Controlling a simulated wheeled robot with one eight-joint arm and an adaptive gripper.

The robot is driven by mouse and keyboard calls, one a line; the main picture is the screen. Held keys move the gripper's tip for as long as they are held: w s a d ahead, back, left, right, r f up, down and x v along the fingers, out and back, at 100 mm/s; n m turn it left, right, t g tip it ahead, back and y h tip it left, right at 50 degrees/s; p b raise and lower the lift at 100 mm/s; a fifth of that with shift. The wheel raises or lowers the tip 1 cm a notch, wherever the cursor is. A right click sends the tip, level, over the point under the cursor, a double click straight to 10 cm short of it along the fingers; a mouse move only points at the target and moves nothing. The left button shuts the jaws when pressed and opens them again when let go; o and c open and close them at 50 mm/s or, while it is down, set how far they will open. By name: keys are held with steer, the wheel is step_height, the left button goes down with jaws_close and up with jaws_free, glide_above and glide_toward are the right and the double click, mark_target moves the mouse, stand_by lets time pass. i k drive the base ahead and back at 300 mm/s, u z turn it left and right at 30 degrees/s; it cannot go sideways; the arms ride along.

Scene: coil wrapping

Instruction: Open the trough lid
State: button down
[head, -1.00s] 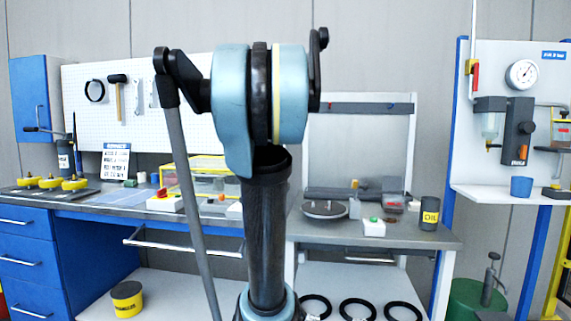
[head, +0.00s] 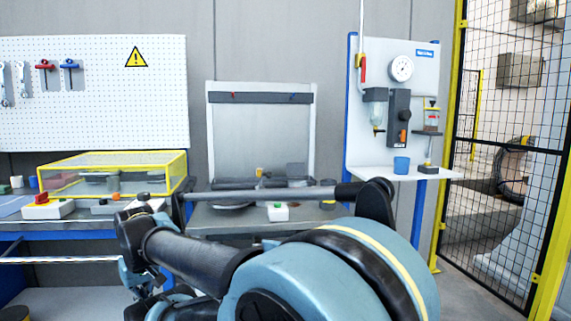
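A box with a clear cover in a yellow frame (head: 112,160) stands on the left bench in the head view. It is the only lidded thing I can pick out, and its cover looks shut. Grey shapes show dimly through it. I cannot tell for sure that this is the trough. My gripper cannot be made out in this frame.
A white box with a red button (head: 46,208) sits before the covered box. A white box with a green button (head: 278,212) is on the right bench. A blue cup (head: 401,165) stands on the panel shelf. A yellow-framed mesh fence (head: 500,150) stands at right.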

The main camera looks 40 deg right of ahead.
mark_target(297, 169)
steer(key=k, duration=1.5)
steer(key=z, duration=0.65)
steer(key=i, duration=1)
